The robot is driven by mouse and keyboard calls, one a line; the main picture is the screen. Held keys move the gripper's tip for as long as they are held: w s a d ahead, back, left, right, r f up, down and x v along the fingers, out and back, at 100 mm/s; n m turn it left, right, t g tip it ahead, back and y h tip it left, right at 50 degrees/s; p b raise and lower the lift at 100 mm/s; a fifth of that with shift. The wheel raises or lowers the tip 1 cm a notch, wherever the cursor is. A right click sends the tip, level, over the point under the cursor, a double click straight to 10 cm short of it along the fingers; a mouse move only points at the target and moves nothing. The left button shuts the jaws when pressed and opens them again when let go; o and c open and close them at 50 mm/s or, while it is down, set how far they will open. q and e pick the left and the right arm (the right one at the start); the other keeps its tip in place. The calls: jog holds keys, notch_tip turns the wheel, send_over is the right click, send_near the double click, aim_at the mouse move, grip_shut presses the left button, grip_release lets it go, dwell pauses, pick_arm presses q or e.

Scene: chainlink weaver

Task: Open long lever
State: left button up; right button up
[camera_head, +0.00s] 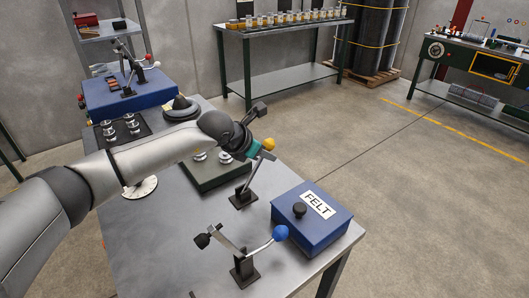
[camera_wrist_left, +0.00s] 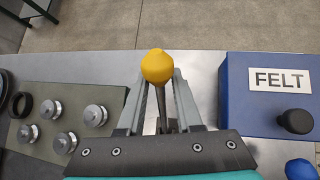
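A lever with a yellow knob (camera_head: 268,143) rises from a dark base (camera_head: 243,197) on the metal table. A second lever has a blue knob (camera_head: 280,232), a black end and its own base (camera_head: 245,274) nearer the front. Which one is the long lever is not marked. My left gripper (camera_head: 262,147) is at the yellow-knobbed lever. In the left wrist view its two fingers stand apart on either side of the yellow knob (camera_wrist_left: 157,66) and shaft, with gaps beside the shaft. Contact with the knob cannot be told. My right gripper is out of view.
A blue FELT box (camera_head: 326,233) with a black knob stands right of the levers. A green-grey tray (camera_head: 205,181) with metal pieces lies behind the yellow-knobbed lever. A blue case (camera_head: 105,103) is at the table's far end. The front left table surface (camera_head: 150,250) is clear.

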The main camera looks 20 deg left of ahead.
pick_arm(q)
grip_shut()
jog(key=shift+r, duration=0.1)
dwell(1.0)
